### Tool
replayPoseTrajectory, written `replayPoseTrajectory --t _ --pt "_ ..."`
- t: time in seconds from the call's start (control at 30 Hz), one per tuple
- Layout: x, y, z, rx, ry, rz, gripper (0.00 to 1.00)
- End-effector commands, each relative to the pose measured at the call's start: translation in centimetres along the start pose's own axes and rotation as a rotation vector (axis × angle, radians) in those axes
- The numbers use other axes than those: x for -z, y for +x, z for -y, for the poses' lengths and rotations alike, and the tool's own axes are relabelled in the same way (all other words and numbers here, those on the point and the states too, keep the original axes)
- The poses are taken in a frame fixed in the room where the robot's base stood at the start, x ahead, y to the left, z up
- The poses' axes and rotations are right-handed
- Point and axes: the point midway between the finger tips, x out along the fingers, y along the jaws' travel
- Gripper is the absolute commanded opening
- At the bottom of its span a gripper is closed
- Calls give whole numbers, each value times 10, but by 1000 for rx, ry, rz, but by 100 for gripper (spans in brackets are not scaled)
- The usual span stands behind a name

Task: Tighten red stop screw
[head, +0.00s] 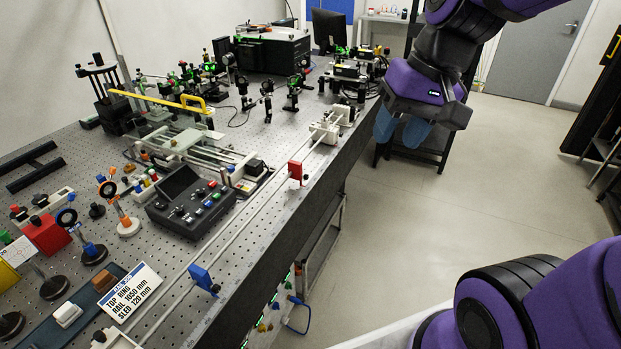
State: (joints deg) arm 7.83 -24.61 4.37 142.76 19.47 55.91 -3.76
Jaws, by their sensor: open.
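A red stop (296,170) sits on the long thin rail (250,217) along the bench's right edge. A small dark part, perhaps its screw, shows at its lower right, too small to make out. A blue stop (203,279) sits nearer on the same rail, with a small knob on its right side. My gripper (401,132) hangs at the upper right, beyond the bench edge and over the floor. Its two blue fingers are apart and empty. It is well clear of the red stop, to its right and farther back.
A white sled-like block (325,131) is on the rail's far part. A control box (190,202) and a sign card (130,292) stand left of the rail. Optics crowd the perforated bench (262,142). The floor (400,215) to the right is clear.

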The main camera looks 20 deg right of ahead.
Motion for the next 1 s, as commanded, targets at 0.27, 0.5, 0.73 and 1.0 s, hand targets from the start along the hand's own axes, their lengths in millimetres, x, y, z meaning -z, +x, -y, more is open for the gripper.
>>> replayPoseTrajectory --t 0.27,0.5,0.73,1.0 --pt "33 51 12 184 207 218 43" --pt "62 93 16 366 406 369 43" --pt "94 133 15 556 613 485 43" --pt "131 180 2 791 880 581 43"
